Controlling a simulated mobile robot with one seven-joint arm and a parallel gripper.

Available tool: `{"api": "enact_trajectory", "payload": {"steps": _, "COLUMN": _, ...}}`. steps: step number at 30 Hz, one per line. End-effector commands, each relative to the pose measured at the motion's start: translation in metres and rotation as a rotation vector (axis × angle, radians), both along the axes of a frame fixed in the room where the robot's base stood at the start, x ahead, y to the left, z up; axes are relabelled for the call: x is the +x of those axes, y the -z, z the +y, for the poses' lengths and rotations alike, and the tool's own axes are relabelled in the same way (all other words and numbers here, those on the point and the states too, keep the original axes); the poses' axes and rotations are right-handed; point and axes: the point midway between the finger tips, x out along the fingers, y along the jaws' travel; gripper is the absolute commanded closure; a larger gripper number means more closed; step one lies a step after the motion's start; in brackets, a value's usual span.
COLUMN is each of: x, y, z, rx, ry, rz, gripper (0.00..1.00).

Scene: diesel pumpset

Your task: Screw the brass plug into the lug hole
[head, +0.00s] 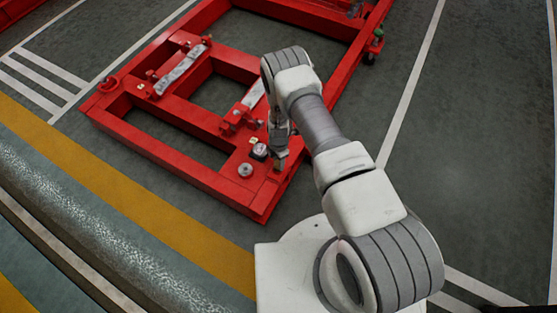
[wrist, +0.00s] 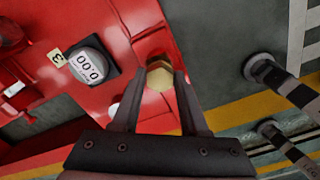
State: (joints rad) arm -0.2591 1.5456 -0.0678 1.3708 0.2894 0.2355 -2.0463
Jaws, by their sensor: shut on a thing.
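The brass plug (wrist: 159,76) has a hexagonal head and sits between the fingertips of my gripper (wrist: 160,88) in the wrist view. Both fingers are shut on its sides. Behind it is the red frame (wrist: 115,22), close to the frame's edge. In the head view my gripper (head: 280,160) points down over the near right corner of the red frame (head: 190,172). The lug hole cannot be made out; the plug and fingers cover what lies behind them. I cannot tell whether the plug touches the lug.
A dark gauge with a white face reading 0.00 (wrist: 88,68) sits on the frame left of the plug, beside a small tag marked 3 (wrist: 56,57). A round metal fitting (head: 245,170) stands nearby. Open grey floor (head: 460,150) lies right of the frame.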

Motion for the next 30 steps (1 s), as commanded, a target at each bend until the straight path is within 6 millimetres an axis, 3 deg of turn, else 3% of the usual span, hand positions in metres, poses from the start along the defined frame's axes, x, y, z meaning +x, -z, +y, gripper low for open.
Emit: {"api": "enact_trajectory", "payload": {"steps": 30, "x": 0.000, "y": 0.020, "z": 0.000, "rx": 0.000, "ry": 0.000, "rz": -0.001, "gripper": 1.00}}
